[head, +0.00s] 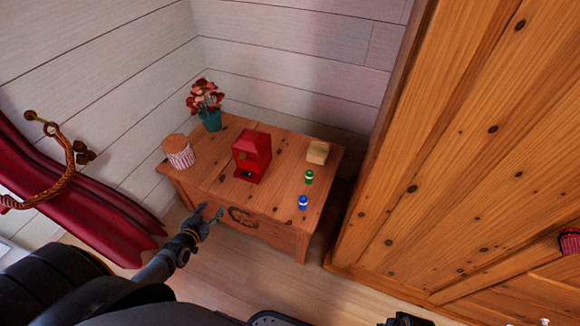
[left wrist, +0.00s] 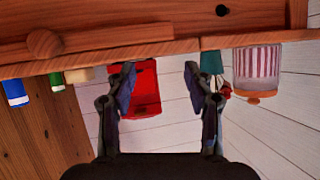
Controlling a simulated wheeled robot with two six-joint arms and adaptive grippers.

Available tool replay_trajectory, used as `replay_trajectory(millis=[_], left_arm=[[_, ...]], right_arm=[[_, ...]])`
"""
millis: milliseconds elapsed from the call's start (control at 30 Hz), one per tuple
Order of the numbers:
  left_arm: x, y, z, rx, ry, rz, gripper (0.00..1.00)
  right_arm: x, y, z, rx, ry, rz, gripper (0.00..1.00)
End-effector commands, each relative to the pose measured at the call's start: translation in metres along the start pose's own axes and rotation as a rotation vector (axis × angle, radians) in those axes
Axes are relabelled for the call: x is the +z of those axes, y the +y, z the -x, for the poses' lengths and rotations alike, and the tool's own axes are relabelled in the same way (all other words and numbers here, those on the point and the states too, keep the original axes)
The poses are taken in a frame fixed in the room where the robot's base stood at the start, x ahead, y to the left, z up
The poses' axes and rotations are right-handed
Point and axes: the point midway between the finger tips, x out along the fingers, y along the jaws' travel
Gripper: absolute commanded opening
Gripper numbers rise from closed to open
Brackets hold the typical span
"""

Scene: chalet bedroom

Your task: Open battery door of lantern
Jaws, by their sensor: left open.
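The red lantern (head: 252,155) stands upright on the wooden chest (head: 215,183), near its middle. Its front has a dark recess low down; I cannot make out a battery door or its state. In the left wrist view, which is upside down, the lantern (left wrist: 142,88) shows between my finger tips, beyond them. My left gripper (head: 212,214) is open and empty, in front of the chest's front edge and apart from the lantern. It also shows in the left wrist view (left wrist: 160,72). My right gripper's fingers are not in view.
A green cylinder (head: 309,177), a blue cylinder (head: 303,202) and a tan block (head: 318,152) stand right of the lantern. A striped jar (head: 179,152) and a flower vase (head: 211,120) stand to its left. A wooden cabinet (head: 470,150) rises at the right.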

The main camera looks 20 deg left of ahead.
Motion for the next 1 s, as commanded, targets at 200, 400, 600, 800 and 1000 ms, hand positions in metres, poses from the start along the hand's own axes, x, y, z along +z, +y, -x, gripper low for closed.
replay_trajectory(millis=[200,400,600,800,1000], left_arm=[[-0.087,0.029,-0.021,0.091,0.352,0.055,0.53],[-0.120,0.041,-0.012,0.121,0.432,0.086,0.53],[-0.126,0.042,-0.022,0.119,0.436,0.089,0.53],[-0.142,0.046,-0.060,0.118,0.439,0.091,0.53],[-0.158,0.049,-0.093,0.119,0.436,0.090,0.53]], right_arm=[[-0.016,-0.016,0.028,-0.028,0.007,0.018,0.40],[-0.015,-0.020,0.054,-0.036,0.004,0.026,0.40],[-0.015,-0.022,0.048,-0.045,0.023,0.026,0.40],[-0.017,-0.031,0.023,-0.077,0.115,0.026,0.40],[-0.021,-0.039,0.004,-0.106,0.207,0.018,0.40]])
